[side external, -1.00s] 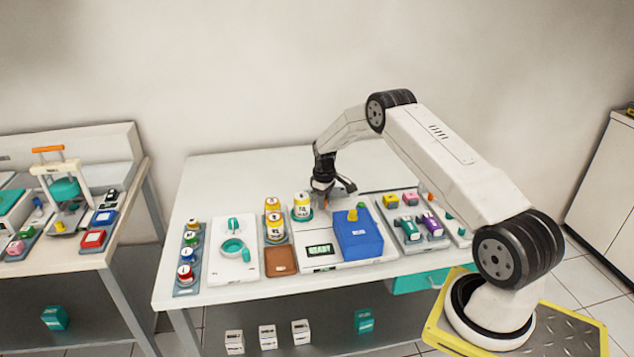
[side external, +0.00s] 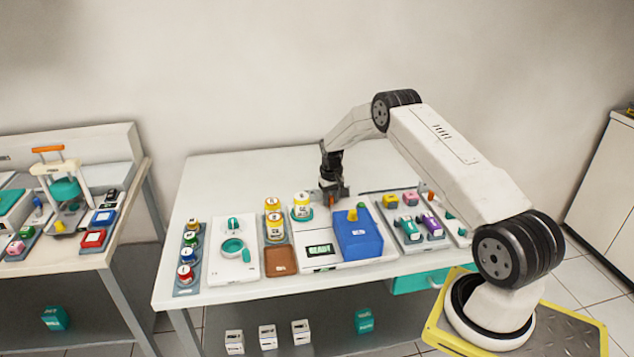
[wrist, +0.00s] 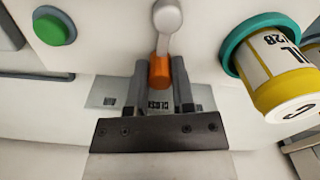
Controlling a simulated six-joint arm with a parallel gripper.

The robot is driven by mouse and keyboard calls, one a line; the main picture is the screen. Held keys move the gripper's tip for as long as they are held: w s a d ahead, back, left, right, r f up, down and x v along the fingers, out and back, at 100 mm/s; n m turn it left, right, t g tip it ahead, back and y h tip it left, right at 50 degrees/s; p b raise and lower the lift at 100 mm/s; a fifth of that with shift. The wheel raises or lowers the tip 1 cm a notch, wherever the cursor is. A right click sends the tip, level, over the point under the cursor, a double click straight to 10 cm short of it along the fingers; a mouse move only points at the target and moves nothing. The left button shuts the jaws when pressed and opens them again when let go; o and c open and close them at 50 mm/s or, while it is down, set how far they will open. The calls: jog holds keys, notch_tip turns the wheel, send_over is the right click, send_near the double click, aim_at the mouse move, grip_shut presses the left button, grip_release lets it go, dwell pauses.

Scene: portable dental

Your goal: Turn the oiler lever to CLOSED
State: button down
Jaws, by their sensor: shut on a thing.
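The oiler lever (wrist: 166,28) is a pale grey arm with an orange tip (wrist: 160,70), seen at the top centre of the wrist view. My gripper (wrist: 161,78) is shut on the orange tip, with one finger on each side of it. A grey label plate with small printing (wrist: 205,98) lies below the lever, partly hidden by my fingers, and I cannot read it fully. In the side view my gripper (side external: 333,196) points down behind the blue box, and the lever is mostly hidden there.
A yellow-and-white bottle (side external: 302,200) in a teal ring stands just left of my gripper. A blue box (side external: 358,237) with a yellow knob is in front. A green button (wrist: 55,26) is near the lever. The table behind is clear.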

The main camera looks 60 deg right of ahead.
aim_at(331, 197)
jog(key=shift+c, duration=2.4)
grip_release()
jog(key=shift+r, duration=3.9)
jog(key=shift+a, duration=0.1)
